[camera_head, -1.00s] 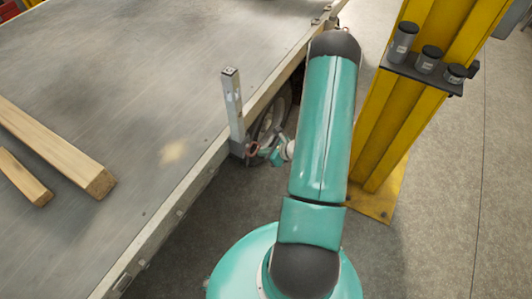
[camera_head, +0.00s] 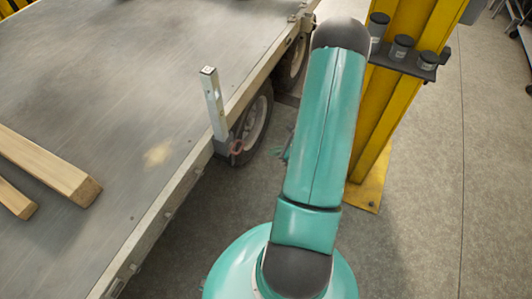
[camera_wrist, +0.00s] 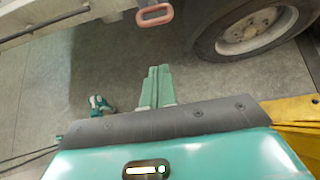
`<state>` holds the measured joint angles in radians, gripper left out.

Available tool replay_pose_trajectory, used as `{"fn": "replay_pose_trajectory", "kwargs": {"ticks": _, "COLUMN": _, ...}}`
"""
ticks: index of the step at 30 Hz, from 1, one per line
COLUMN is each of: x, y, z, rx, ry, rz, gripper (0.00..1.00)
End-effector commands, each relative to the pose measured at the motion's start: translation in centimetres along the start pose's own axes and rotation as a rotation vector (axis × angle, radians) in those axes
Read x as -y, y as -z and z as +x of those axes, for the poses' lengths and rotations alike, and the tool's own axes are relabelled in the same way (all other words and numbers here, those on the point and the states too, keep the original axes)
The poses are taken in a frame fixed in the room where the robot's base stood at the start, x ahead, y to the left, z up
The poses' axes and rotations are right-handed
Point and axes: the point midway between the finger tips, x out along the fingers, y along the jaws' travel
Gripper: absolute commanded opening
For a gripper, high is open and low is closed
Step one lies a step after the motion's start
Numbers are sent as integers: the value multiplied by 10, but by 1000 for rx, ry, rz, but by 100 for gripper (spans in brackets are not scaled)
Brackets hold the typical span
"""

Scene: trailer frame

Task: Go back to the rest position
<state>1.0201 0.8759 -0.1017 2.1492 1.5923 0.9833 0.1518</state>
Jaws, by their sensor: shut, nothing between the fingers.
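My gripper (camera_wrist: 155,87) shows in the wrist view as two teal fingers lying side by side, shut and empty above the grey floor. In the head view only a small bit of the arm's end shows beside the teal arm link, which hides the rest. The handle also shows at the top of the wrist view (camera_wrist: 155,14), apart from the fingertips.
The trailer bed (camera_head: 110,130) fills the left, with wooden beams (camera_head: 50,165) on it. A trailer wheel (camera_head: 256,118) is close beside my arm. A yellow column (camera_head: 368,135) with a shelf of dark-lidded jars (camera_head: 401,50) stands right.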

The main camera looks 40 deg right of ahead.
Motion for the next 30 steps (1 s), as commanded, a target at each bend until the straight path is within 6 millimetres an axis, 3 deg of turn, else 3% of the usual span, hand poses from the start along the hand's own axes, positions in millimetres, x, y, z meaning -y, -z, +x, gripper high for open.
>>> {"fn": "replay_pose_trajectory", "kwargs": {"ticks": 6, "x": -1, "y": 1, "z": -13, "rx": -1, "ry": 0, "rz": 2, "gripper": 0}}
{"fn": "replay_pose_trajectory", "kwargs": {"ticks": 23, "x": -2, "y": -1, "z": -13, "rx": 0, "ry": -3, "rz": -5, "gripper": 0}}
{"fn": "replay_pose_trajectory", "kwargs": {"ticks": 26, "x": -5, "y": -17, "z": -13, "rx": 1, "ry": -27, "rz": -58, "gripper": 0}}
{"fn": "replay_pose_trajectory", "kwargs": {"ticks": 30, "x": -21, "y": -70, "z": -13, "rx": 2, "ry": -119, "rz": -245, "gripper": 0}}
